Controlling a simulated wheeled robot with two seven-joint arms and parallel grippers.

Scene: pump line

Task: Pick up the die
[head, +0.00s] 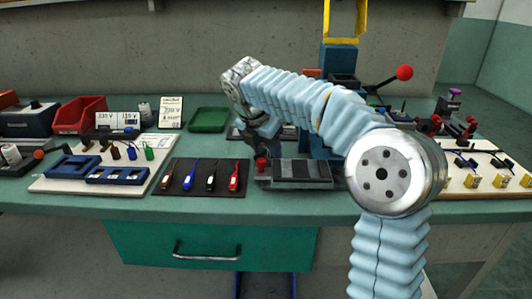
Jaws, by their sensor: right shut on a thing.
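My right gripper (261,150) hangs down at the left end of a dark grey holder (318,185) on the green bench. It is shut on a small piece with a red top (262,163), which I take to be the die. The fingers and the arm above hide part of it. I cannot tell whether it still touches the holder or the bench. My left gripper is not in view.
Left of the holder, a dark mat (207,191) carries several coloured tools. Further left are a white board (50,184) with blue trays and a red bin (80,115). A blue press with a red-knobbed lever (404,72) stands behind my arm. A green tray (209,119) lies behind.

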